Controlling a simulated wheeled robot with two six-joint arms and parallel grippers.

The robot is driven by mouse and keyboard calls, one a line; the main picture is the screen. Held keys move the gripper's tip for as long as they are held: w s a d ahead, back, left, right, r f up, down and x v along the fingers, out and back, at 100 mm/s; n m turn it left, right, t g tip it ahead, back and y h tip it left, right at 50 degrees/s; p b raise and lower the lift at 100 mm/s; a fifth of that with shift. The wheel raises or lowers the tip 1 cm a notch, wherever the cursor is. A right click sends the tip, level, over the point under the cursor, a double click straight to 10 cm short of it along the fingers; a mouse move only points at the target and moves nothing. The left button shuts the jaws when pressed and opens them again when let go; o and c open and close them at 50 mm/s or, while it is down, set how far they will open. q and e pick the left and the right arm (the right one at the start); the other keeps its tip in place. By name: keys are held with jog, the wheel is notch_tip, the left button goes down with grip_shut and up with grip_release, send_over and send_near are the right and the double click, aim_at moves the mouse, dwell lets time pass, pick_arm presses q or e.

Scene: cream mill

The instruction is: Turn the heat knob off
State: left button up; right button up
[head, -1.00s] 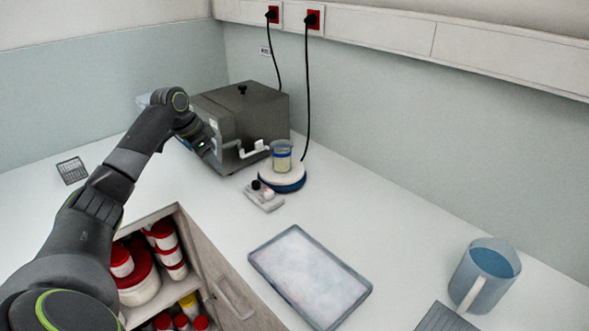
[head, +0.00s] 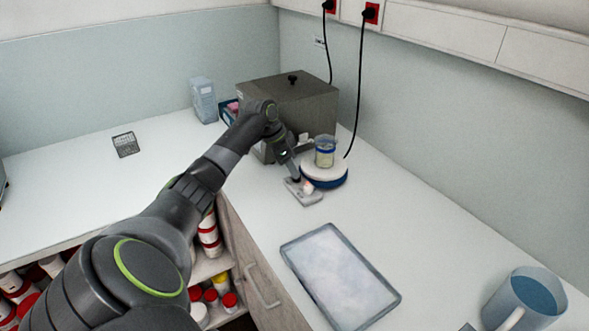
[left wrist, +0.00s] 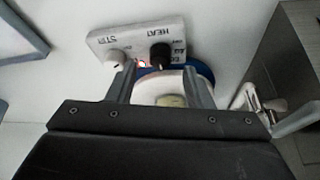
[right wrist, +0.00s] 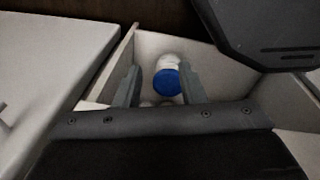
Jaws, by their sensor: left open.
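The hotplate's control panel (head: 309,197) lies on the bench in front of the round hotplate (head: 325,172). In the left wrist view the panel (left wrist: 138,36) shows a black HEAT knob (left wrist: 160,54) and a pale STIR knob (left wrist: 116,57). A small red light glows between them. My left gripper (head: 294,177) is just above the panel and hides part of it in the head view. In the left wrist view my left gripper (left wrist: 159,70) is open, its fingers apart with the HEAT knob showing between the tips; contact cannot be told. My right gripper (right wrist: 159,68) is open.
A beaker (head: 325,150) stands on the hotplate beside a dark metal box (head: 300,100). A tray (head: 340,275) and a jug (head: 525,300) are nearer the front. In the right wrist view a blue-capped bottle (right wrist: 167,82) sits in an open compartment.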

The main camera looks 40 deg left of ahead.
pick_arm(q)
jog(key=shift+x, duration=1.6)
jog(key=c, duration=1)
